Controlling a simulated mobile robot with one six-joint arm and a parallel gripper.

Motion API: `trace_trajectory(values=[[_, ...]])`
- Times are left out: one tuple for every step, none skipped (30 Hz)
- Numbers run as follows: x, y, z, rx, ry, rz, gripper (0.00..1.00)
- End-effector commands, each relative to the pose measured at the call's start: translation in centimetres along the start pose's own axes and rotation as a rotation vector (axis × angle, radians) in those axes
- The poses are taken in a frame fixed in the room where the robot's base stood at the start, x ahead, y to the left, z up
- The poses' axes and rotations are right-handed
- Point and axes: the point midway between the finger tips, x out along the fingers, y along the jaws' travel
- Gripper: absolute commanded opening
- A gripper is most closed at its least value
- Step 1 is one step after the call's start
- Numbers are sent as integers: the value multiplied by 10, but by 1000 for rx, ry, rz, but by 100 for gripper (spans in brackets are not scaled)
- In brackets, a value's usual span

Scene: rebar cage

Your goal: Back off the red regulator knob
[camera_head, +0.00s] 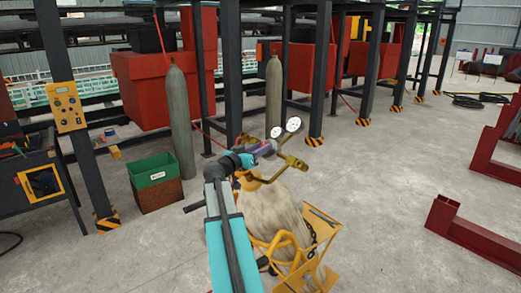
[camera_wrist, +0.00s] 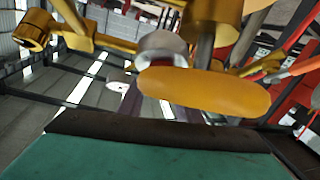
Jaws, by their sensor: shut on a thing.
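The regulator with two white round gauges (camera_head: 293,124) sits on brass fittings (camera_head: 294,162) at the top of a wrapped cylinder. My gripper (camera_head: 262,149) is at the left side of the regulator, shut on its knob. The knob is mostly hidden by the jaws, and its red colour does not show clearly. In the wrist view, a rounded orange-yellow part (camera_wrist: 205,92) is close in front, with a pale metal fitting (camera_wrist: 162,48) behind it. A teal and dark part of my gripper (camera_wrist: 160,150) fills the bottom of that view.
A yellow cylinder cart (camera_head: 322,240) holds the beige-wrapped cylinder (camera_head: 272,212). Grey-green cylinders (camera_head: 179,122) and (camera_head: 273,92) stand behind, beside dark posts. A green-topped box (camera_head: 155,180) is at left. Red steel beams (camera_head: 470,233) lie at right. The concrete floor between is clear.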

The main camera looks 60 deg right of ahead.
Motion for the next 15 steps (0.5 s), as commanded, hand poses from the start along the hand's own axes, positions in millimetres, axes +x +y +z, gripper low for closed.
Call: trace_trajectory(values=[[0, 0, 0, -5, 1, -11, 9], [0, 0, 0, -10, 1, -16, 9], [0, 1, 0, -19, 1, -23, 9], [0, 1, -1, -27, 1, -29, 9], [0, 1, -1, -34, 1, -37, 9], [1, 2, -1, -47, 0, -47, 9], [1, 2, 0, -55, -1, -55, 9], [1, 2, -1, -66, -1, -64, 9], [1, 2, -1, -80, -2, -76, 9], [0, 2, -1, -90, -3, -86, 9], [0, 2, -1, -102, -3, -96, 9], [0, 3, -2, -117, -4, -109, 9], [0, 3, -2, -128, -4, -120, 9], [1, 4, -2, -141, -5, -130, 9], [1, 4, -3, -157, -6, -143, 9]])
